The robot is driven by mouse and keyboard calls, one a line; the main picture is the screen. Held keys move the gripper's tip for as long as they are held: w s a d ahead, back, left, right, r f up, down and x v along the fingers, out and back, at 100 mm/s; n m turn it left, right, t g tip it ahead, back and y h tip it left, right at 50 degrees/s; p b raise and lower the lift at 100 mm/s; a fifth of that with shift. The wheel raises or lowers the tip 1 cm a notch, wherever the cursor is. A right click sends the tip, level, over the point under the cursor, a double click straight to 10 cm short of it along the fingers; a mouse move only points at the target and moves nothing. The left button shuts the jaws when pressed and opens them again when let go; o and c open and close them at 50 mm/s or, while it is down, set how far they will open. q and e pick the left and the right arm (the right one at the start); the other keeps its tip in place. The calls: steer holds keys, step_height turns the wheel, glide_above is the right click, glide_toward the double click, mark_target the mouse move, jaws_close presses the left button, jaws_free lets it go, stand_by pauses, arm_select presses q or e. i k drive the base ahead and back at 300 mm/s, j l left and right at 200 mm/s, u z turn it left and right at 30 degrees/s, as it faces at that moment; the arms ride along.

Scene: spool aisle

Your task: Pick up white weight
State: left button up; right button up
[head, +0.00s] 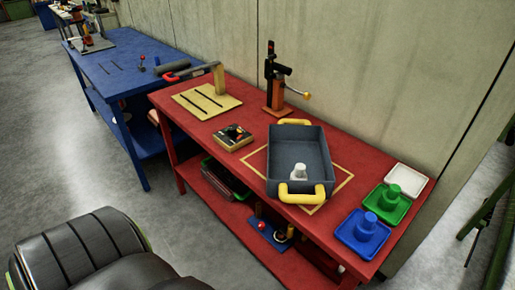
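The white weight (299,172) stands upright inside a dark grey bin (272,165) with yellow handles, towards its near end. The bin sits on the red table (215,163), inside a yellow outlined square. A green weight (391,193) stands on a green tray (402,211), and a blue weight (367,223) on a blue tray (347,235), both right of the bin. A white tray (406,178) behind them is empty. Neither of my grippers shows in this view.
A black and orange press-like tool (276,80), a wooden board with an upright (207,101) and a small box (233,138) share the red table. A blue table (120,65) adjoins on the left. A dark ribbed spool-like thing (75,255) occupies the lower left. Grey floor between is clear.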

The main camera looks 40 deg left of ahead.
mark_target(298, 173)
steer(key=u, duration=1)
